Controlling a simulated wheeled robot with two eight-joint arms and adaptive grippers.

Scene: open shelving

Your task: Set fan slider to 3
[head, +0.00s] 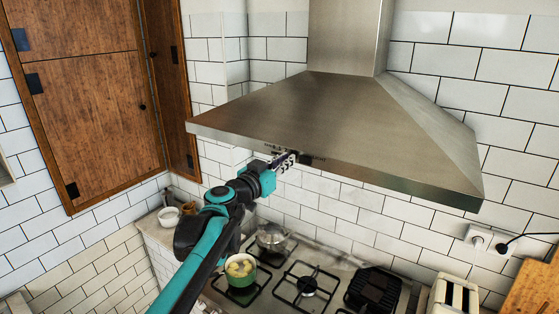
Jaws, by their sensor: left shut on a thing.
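A steel range hood (270,117) hangs on the white tiled wall above the stove. Its small dark control strip (306,159) sits on the front lower edge, and the slider's setting is too small to read. My left gripper (287,159) is raised to this strip from the lower left. It is shut at the controls, apparently on the fan slider, which its fingers mostly hide. My right gripper is not in view.
Below is a gas stove (268,299) with a green pot of food (241,271), a lidded pot (272,237) and a black grill pan (374,290). A toaster (454,297) stands at the lower right. A wooden cabinet (95,100) is on the left wall.

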